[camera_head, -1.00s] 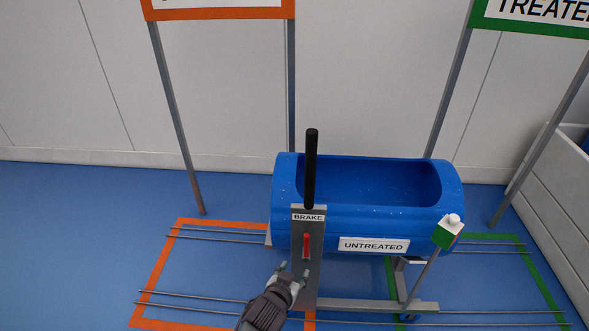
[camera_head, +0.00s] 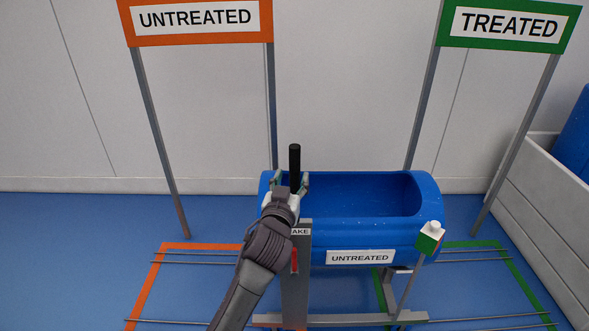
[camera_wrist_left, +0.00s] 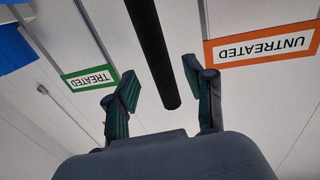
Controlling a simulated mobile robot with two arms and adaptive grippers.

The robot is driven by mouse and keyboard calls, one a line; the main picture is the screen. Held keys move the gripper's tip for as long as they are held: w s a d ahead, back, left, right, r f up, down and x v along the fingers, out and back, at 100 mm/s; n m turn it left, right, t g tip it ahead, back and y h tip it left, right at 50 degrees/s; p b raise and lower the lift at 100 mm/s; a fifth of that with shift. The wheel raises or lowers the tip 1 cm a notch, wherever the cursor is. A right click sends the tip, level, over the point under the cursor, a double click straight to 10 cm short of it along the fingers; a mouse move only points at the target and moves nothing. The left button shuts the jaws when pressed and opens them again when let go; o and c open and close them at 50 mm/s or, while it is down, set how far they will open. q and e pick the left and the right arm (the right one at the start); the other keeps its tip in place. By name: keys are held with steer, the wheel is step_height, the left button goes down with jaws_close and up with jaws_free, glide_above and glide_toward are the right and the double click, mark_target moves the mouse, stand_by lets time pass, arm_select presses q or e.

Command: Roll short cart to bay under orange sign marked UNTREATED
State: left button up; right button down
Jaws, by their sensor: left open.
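The cart carries a blue tub (camera_head: 350,228) labelled UNTREATED and stands across the gap between the orange and green floor bays. Its black upright handle (camera_head: 295,160) rises from a grey post marked BRAKE, with a red lever (camera_head: 295,261) on it. My left gripper (camera_head: 291,184) is open, its fingers on either side of the handle. In the left wrist view the black handle (camera_wrist_left: 152,50) stands between the spread fingers (camera_wrist_left: 164,97), with gaps visible. The orange UNTREATED sign (camera_head: 196,18) hangs over the left bay (camera_head: 143,285). My right gripper is not in view.
A green TREATED sign (camera_head: 508,24) stands over the right bay (camera_head: 523,284). A white-and-green block (camera_head: 430,237) sits on a post at the cart's right. A pale bin (camera_head: 545,205) stands at the right. Metal rails cross both bays; sign posts stand behind.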

mark_target(293, 173)
arm_select(q)
steer(key=shift+w+d, duration=0.25)
steer(key=shift+w, duration=0.85)
steer(key=shift+w+d, duration=0.2)
steer(key=shift+w, duration=0.9)
